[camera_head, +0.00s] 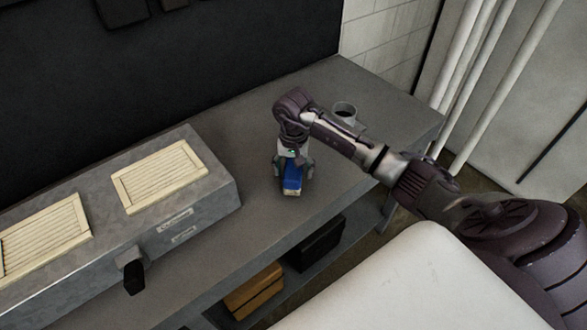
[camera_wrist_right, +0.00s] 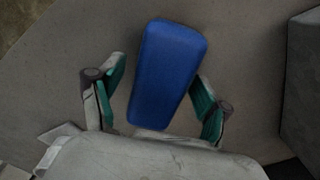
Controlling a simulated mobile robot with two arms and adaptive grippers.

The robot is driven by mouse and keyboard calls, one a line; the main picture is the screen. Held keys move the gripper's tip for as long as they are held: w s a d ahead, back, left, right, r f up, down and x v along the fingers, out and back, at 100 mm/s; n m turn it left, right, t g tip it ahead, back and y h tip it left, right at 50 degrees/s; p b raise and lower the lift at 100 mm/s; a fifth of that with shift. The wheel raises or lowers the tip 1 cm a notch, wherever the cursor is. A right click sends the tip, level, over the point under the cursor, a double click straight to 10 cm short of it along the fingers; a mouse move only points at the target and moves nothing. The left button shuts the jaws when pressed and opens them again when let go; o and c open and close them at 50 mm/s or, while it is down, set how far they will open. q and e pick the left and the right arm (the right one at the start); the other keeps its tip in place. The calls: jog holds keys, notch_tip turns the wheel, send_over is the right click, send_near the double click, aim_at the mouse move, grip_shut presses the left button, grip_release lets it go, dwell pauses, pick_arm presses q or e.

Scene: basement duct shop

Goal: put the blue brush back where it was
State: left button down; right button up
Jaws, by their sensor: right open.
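The blue brush (camera_head: 292,180) is on the grey bench top, under my right gripper (camera_head: 293,172). In the right wrist view the brush (camera_wrist_right: 168,75) shows as a blue rounded block between the two green-padded fingers of my right gripper (camera_wrist_right: 160,100). The fingers are open, with a gap visible on the left side; the right finger is close to the brush, and I cannot tell whether it touches. The underside of the brush is hidden in the wrist view. My left gripper is not in view.
A grey metal duct box (camera_head: 222,190) with cream louvred vents (camera_head: 160,176) stands left on the bench (camera_head: 235,245). A grey cup (camera_head: 345,110) stands behind my right arm. A wooden box (camera_head: 254,290) and a dark box (camera_head: 315,243) sit on the lower shelf. Bench top between is clear.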

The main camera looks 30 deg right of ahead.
aim_at(293, 166)
jog(key=shift+r, duration=0.1)
jog(key=shift+r, duration=0.2)
notch_tip(293, 166, up, 11)
jog(key=b, duration=0.3)
jog(key=shift+f, duration=0.2)
jog(key=shift+r+b, duration=0.3)
jog(key=shift+r, duration=0.25)
